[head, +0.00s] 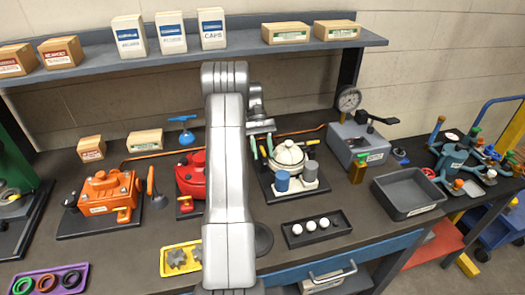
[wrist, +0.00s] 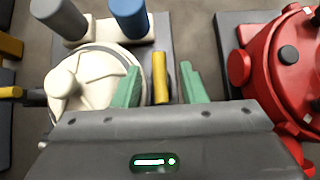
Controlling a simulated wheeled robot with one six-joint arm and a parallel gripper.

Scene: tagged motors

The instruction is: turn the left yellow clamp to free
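A white round-lidded housing (head: 288,153) with two cylinders, one blue and one grey, stands on a dark plate mid-bench. It also shows in the wrist view (wrist: 88,88). The left yellow clamp (wrist: 161,80) is a bar lying up and down in the wrist view, beside the housing on the side towards the red machine. My gripper (wrist: 160,86) is open, with one green finger on each side of the bar and small gaps visible.
Another yellow piece (wrist: 10,92) shows across the housing. A red machine (head: 190,173) stands left, partly behind my arm. A tray of white balls (head: 318,229) lies in front, a grey bin (head: 408,192) to the right. A shelf (head: 180,55) with boxes runs along the back.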

